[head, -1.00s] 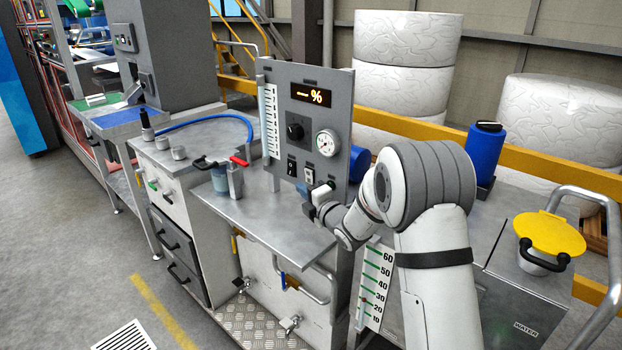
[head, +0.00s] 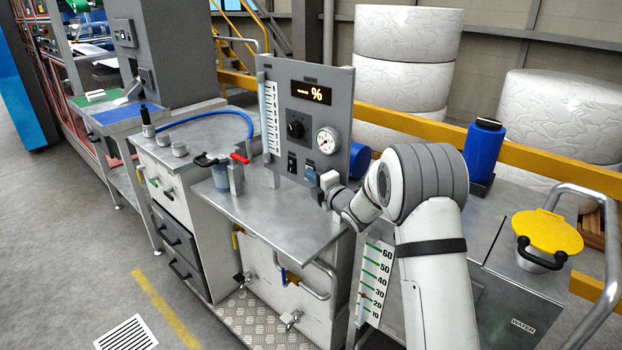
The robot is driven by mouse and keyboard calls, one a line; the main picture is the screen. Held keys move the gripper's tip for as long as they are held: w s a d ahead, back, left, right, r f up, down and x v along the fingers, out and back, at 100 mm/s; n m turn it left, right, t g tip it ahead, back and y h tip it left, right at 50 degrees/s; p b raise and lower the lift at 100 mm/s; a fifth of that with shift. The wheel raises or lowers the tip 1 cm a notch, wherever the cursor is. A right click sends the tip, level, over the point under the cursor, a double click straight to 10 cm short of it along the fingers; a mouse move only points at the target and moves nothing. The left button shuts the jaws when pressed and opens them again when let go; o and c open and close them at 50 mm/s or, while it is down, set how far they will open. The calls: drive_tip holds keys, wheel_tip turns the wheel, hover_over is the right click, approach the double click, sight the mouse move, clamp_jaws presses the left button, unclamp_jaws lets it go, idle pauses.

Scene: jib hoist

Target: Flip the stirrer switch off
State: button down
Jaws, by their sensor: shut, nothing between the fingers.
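The grey control panel (head: 338,105) stands upright at the back of the steel bench. A black rocker switch (head: 291,164) is low on its left side. In the earlier frame a second, paler switch shows just right of it; now my gripper largely covers that spot. The labels are too small to read, so I cannot tell which is the stirrer switch or how it is set. My gripper (head: 314,188) is shut and empty, close in front of the panel's lower edge. I cannot tell whether its tips touch the panel.
The panel also carries a lit display (head: 311,92), a black knob (head: 296,129) and a round gauge (head: 328,140). The front bench top (head: 270,215) is clear.

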drive_tip(key=s+d+b, duration=0.3)
drive_tip(key=s+b, duration=0.1)
drive_tip(key=s, duration=0.7)
drive_tip(key=shift+r, duration=0.4)
drive_tip(key=shift+s+d, duration=0.1)
